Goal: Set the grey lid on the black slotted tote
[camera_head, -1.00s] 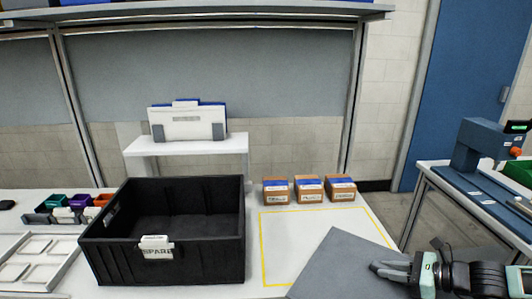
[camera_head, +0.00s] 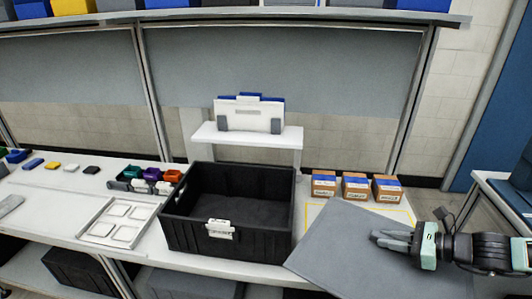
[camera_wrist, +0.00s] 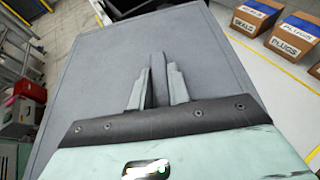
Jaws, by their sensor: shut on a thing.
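The grey lid (camera_head: 345,252) is a flat panel at the lower right of the head view, held tilted above the table's right part and front edge. My gripper (camera_head: 378,237) is shut on the lid. In the wrist view, the fingers of my gripper (camera_wrist: 157,75) close on a raised strip across the grey lid (camera_wrist: 205,65). The black slotted tote (camera_head: 265,248) stands open and upright on the table, left of the lid, with a white label (camera_head: 220,229) on its front wall. Its visible floor looks empty. The lid's near left corner is close to the tote's right front corner.
Several small boxes with blue tops (camera_head: 355,187) stand behind the lid, by a yellow outline (camera_head: 402,212) on the table. A white shelf stand (camera_head: 248,137) is behind the tote. A white tray (camera_head: 118,222) and colored bins (camera_head: 150,181) are left of it.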

